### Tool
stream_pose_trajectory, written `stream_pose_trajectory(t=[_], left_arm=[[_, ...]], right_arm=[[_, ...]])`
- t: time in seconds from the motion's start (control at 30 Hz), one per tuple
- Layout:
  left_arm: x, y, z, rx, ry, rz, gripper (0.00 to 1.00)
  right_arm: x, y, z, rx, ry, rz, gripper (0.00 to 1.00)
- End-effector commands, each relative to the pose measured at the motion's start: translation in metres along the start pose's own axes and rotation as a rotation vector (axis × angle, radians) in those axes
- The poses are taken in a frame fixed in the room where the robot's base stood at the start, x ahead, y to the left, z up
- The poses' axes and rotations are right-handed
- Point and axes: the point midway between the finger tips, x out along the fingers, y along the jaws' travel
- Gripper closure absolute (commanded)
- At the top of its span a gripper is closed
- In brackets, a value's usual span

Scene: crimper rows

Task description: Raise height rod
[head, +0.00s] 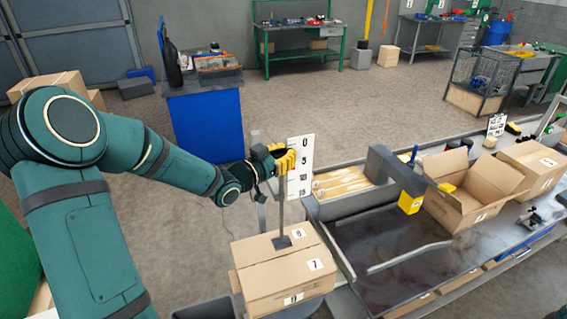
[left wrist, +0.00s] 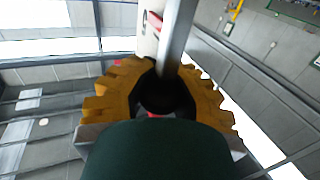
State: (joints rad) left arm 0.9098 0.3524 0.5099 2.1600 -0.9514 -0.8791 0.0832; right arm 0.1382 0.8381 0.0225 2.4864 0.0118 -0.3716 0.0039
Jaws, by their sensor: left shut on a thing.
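The height rod (head: 281,215) is a thin grey upright bar with a small flat foot (head: 282,242) at the top of a closed cardboard box (head: 290,268). The foot appears to touch the box top. My left gripper (head: 284,160), with yellow fingers, is shut at the rod's upper end, beside a white scale board (head: 301,165) marked 0, 5 and larger numbers. In the left wrist view the yellow fingers (left wrist: 157,95) close around a dark part, and a pale bar (left wrist: 176,35) runs up from between them. The fingers hide the rod's top. My right gripper is not in view.
Right of the box is a dark-topped bench (head: 375,275) with a grey arm bearing a yellow block (head: 411,203). An open carton (head: 465,200) and a closed carton (head: 530,168) stand further right. A blue cabinet (head: 207,125) stands behind my left arm.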

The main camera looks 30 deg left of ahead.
Motion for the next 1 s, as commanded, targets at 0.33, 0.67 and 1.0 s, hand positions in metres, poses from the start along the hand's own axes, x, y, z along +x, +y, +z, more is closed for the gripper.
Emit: stream_pose_trajectory(t=[0.33,0.67,1.0], left_arm=[[0.002,0.0,-0.076,0.008,0.023,0.001,1.0],[0.002,0.0,-0.088,0.007,0.023,0.0,1.0],[0.002,0.0,-0.088,0.007,0.022,0.0,0.64]], right_arm=[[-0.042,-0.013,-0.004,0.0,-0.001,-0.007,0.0],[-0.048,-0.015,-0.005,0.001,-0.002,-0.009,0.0],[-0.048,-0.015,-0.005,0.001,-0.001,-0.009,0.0]])
